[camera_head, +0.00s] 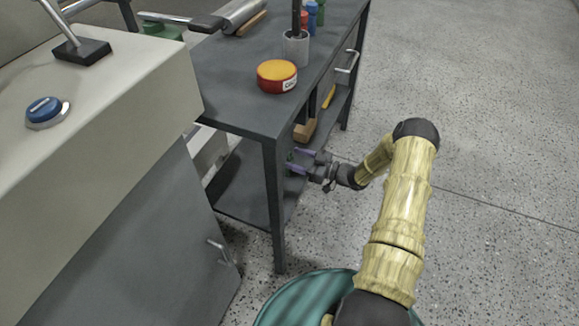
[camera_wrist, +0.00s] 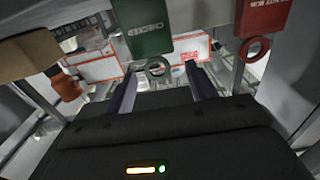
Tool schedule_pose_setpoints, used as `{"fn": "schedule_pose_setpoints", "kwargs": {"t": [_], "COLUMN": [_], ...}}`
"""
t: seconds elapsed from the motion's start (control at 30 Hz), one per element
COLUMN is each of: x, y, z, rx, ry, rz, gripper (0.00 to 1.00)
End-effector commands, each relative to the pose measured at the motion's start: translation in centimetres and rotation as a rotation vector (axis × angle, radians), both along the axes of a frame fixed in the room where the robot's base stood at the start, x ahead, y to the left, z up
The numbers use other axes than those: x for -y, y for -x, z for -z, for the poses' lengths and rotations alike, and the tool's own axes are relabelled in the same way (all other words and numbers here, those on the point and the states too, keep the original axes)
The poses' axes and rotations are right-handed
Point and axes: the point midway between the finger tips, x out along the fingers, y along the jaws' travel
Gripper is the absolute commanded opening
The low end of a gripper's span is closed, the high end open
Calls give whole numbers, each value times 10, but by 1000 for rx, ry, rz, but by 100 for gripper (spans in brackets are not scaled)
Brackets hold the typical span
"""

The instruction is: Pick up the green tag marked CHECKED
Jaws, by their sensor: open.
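The green tag (camera_wrist: 143,27) hangs in the upper middle of the wrist view, its CHECKED lettering upside down. A grey ring (camera_wrist: 157,68) shows at its lower end, between the fingers in the picture; I cannot tell whether they touch it. My gripper (camera_wrist: 161,78) is open, with a purple finger on each side. In the head view my gripper (camera_head: 303,162) reaches under the top of the grey bench (camera_head: 225,100) from the right. A small green patch (camera_head: 290,155) by the fingertips is too small to identify.
A red tag (camera_wrist: 262,15) with a red ring hangs close on the right in the wrist view. A brown block-like thing (camera_wrist: 25,55) is at left. A red-and-yellow tin (camera_head: 277,76) and a cup (camera_head: 295,49) stand on the bench. The floor at right is clear.

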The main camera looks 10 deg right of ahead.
Motion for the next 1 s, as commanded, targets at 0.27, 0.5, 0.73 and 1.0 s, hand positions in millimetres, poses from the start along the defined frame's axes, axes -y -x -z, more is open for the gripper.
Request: {"fn": "schedule_pose_setpoints", "kwargs": {"t": [0.27, 0.5, 0.73, 1.0], "x": [-6, -31, -40, -40], "y": [-5, -26, -33, -33], "z": [1, 0, -3, -4], "rx": [2, 2, 1, 0], "ry": [-1, -1, 1, 0], "rz": [-2, -2, -1, 0], "gripper": [56, 56, 56, 56]}}
